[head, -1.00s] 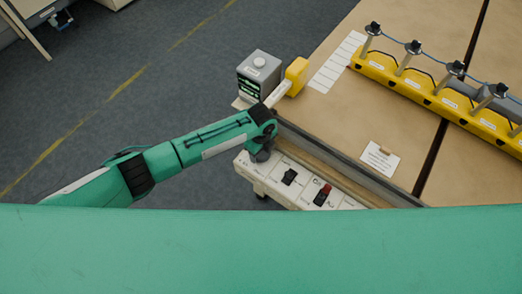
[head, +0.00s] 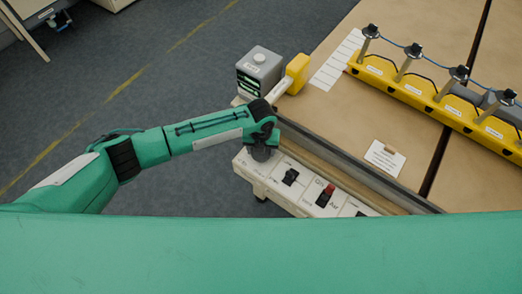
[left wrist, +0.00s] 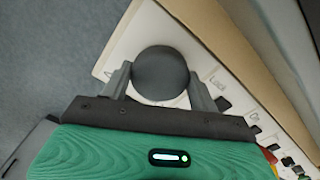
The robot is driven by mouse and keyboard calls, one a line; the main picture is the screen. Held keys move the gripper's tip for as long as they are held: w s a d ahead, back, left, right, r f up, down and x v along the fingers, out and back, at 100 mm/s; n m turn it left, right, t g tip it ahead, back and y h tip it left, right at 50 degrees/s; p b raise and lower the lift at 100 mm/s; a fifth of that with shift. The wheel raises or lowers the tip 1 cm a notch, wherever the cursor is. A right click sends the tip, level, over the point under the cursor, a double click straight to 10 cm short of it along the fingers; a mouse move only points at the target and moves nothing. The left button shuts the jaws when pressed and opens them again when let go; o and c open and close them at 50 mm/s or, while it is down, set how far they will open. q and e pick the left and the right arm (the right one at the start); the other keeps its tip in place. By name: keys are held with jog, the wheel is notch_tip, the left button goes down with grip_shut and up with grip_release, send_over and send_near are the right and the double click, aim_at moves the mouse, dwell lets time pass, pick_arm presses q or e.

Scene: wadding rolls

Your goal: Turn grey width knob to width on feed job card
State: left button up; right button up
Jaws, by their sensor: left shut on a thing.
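The grey width knob (left wrist: 161,72) is a round dark disc on the pale control panel (head: 272,185). My left gripper (left wrist: 160,82) has one finger on each side of the knob and is shut on it. In the head view my left gripper (head: 263,150) is at the panel's left end, and my wrist mostly hides the knob. The knob's pointer and scale cannot be made out. My right gripper is not in view.
A black switch (head: 290,177) and a red-topped switch (head: 326,196) sit on the panel, right of my gripper. A grey box (head: 259,70) and a yellow block (head: 297,72) stand behind it. A yellow rail (head: 420,95) with several posts crosses the brown table (head: 340,115).

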pick_arm(q)
jog(key=m+b, duration=0.2)
jog(key=m, duration=0.3)
jog(key=shift+w+f+m+b, duration=0.1)
jog(key=shift+m+b, duration=0.2)
jog(key=shift+b, duration=0.05)
jog(key=shift+m+b, duration=0.95)
jog(key=shift+m, duration=1.05)
jog(key=o, duration=1)
notch_tip(320, 180, up, 14)
jog(key=b, duration=0.3)
